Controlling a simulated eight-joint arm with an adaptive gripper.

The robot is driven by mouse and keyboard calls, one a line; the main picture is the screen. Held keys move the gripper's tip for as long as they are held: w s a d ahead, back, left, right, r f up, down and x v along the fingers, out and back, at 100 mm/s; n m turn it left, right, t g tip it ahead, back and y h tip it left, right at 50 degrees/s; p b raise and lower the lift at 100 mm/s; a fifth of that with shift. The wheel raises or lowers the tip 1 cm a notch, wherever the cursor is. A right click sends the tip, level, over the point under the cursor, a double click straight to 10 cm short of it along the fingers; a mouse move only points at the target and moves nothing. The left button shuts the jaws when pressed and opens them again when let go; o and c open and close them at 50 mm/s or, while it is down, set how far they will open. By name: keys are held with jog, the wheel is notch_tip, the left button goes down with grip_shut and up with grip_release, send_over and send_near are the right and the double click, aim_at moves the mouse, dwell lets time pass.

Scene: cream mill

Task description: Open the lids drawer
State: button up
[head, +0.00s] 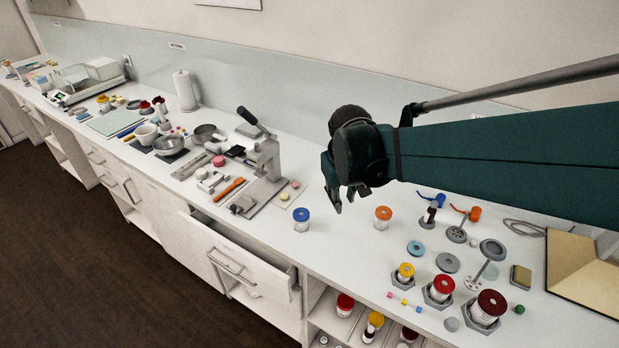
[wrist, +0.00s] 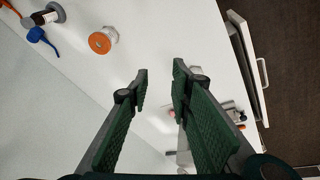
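A white drawer (head: 262,272) with a bar handle (head: 230,264) stands pulled out from the front of the counter in the head view. I cannot read a label on it, so I cannot tell if it is the lids drawer. Its inside is mostly hidden. It also shows at the right of the wrist view, where a white drawer front (wrist: 249,62) with a handle has a gap behind it. My gripper (head: 340,198) is above the worktop, to the right of the drawer and apart from it. In the wrist view my gripper (wrist: 160,76) is open, with nothing between its fingers.
Several lidded jars stand at the front right, and open shelves hold more jars below. Floor before the drawer is clear.

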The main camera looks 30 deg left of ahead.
jog(key=s+a+f+n, duration=0.2)
jog(key=s+a+f, duration=0.3)
jog(key=a, duration=0.5)
jog(key=s+a+f+n, duration=0.1)
jog(key=s+a+f, duration=0.5)
jog(key=a+f, duration=0.2)
jog(key=s+a+f+n+g+h, duration=0.1)
jog(key=s+a+f, duration=0.4)
jog(key=a, duration=0.7)
jog(key=shift+s+a+f+n, duration=0.1)
jog(key=shift+a+f+n, duration=0.05)
jog(key=shift+f+n, duration=0.3)
jog(key=shift+s+a+f+n, duration=0.1)
jog(key=shift+a+f+n, duration=0.05)
jog(key=shift+f+n, duration=0.3)
jog(key=n, duration=0.1)
send_near(222, 264)
jog(key=shift+f, duration=0.1)
jog(key=shift+w+f, duration=0.25)
jog(key=shift+f, duration=1)
jog(key=shift+w+f, duration=0.25)
jog(key=shift+f, duration=0.95)
jog(key=shift+w+f, duration=0.25)
jog(key=shift+f, duration=1)
jog(key=shift+c, duration=0.2)
grip_shut()
